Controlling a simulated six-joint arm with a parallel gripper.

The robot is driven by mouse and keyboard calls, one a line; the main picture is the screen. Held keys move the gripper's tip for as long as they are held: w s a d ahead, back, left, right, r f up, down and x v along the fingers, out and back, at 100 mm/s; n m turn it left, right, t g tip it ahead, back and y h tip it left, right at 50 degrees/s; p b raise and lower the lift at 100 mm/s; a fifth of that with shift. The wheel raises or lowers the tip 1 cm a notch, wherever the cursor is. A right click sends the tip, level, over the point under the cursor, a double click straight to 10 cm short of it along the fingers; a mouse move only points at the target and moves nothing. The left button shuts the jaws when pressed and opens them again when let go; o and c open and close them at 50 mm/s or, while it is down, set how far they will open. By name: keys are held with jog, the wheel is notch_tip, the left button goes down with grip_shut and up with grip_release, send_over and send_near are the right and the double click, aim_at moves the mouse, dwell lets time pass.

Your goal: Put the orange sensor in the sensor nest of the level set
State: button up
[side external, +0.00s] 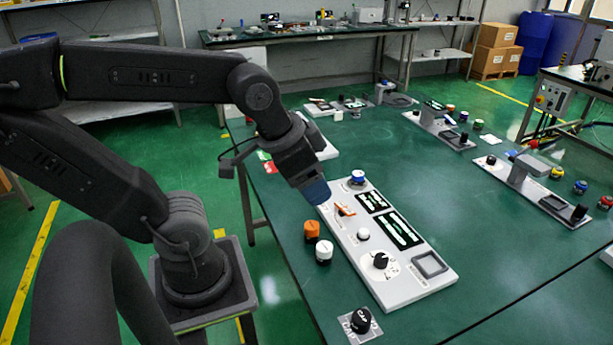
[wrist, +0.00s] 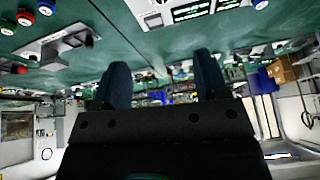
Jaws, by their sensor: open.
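That panel carries two dark displays, an orange lever (side external: 345,210), a black knob (side external: 380,261) and a square dark-rimmed recess (side external: 431,265). I cannot tell whether this recess is the sensor nest. My gripper (side external: 318,191) is above the panel's far left end, behind and above the orange cylinder, apart from it. In the wrist view my gripper (wrist: 160,78) is open, with nothing visible between its fingers.
A white-topped cylinder (side external: 324,251) stands close beside the orange one. A blue-and-white cylinder (side external: 357,178) is at the panel's far end. A black cap (side external: 360,321) sits on a pale square at the front. Other panels (side external: 525,182) stand farther back. The table's middle is clear.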

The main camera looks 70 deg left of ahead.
jog(key=shift+o, duration=0.5)
jog(key=shift+s+d+r+n, duration=0.2)
jog(key=shift+s+d+n, duration=0.15)
jog(key=shift+n, duration=0.25)
jog(key=shift+a, duration=0.1)
jog(key=m+g, duration=0.5)
jog(key=m, duration=1.5)
send_over(312, 225)
notch_tip(312, 225, down, 15)
jog(key=f, duration=0.8)
jog(key=shift+w, duration=0.3)
jog(key=shift+s+f, duration=0.2)
jog(key=shift+f, duration=1.15)
jog(key=shift+s+f, duration=0.15)
jog(key=shift+f, duration=1.15)
